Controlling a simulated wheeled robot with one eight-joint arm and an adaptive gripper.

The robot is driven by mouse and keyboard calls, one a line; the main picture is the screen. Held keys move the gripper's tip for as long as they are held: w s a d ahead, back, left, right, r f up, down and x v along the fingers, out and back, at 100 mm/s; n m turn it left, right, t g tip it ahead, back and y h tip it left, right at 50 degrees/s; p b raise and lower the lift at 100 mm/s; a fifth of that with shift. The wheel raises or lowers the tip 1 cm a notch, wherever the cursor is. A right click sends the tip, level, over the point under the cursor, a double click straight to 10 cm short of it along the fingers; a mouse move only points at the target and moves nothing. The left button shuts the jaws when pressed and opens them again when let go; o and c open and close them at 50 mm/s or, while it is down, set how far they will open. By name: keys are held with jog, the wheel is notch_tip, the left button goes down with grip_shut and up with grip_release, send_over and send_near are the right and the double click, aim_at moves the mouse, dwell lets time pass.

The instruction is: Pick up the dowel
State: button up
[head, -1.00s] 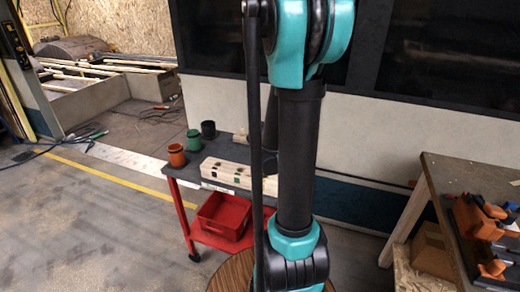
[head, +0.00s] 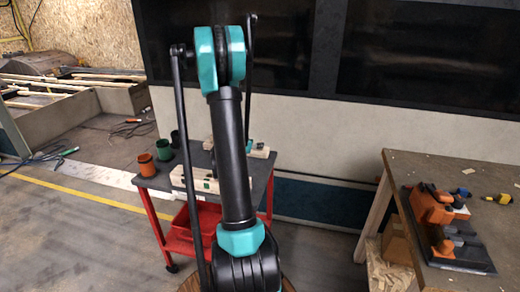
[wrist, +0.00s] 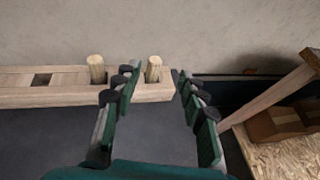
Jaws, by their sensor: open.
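In the wrist view, two pale wooden dowels stand upright in a light wooden block with square holes. One dowel (wrist: 153,69) is near the right end of the block (wrist: 60,97), and the other dowel (wrist: 96,69) is to its left. My gripper (wrist: 156,80) is open and empty, its green and black fingers reaching toward the block. The right dowel shows between the fingertips, a little beyond them; I cannot tell the exact gap. In the head view my arm hides most of the gripper.
A dark-topped red cart (head: 262,178) carries an orange cup (head: 146,164), a green cup (head: 163,149), a black cup (head: 177,139) and a nearer wooden block (head: 190,178). A red bin (head: 185,222) sits below. A workbench (head: 420,172) with orange tools stands at right. A wall rises behind.

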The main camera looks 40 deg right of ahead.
jog(key=shift+x, duration=1.05)
jog(key=shift+w+a+f+x, duration=0.1)
jog(key=shift+x, duration=0.75)
jog(key=shift+w+a+f+x, duration=0.1)
jog(key=shift+x, duration=0.8)
jog(key=shift+w+a+x, duration=0.1)
jog(key=shift+x, duration=0.75)
jog(key=c, duration=0.9)
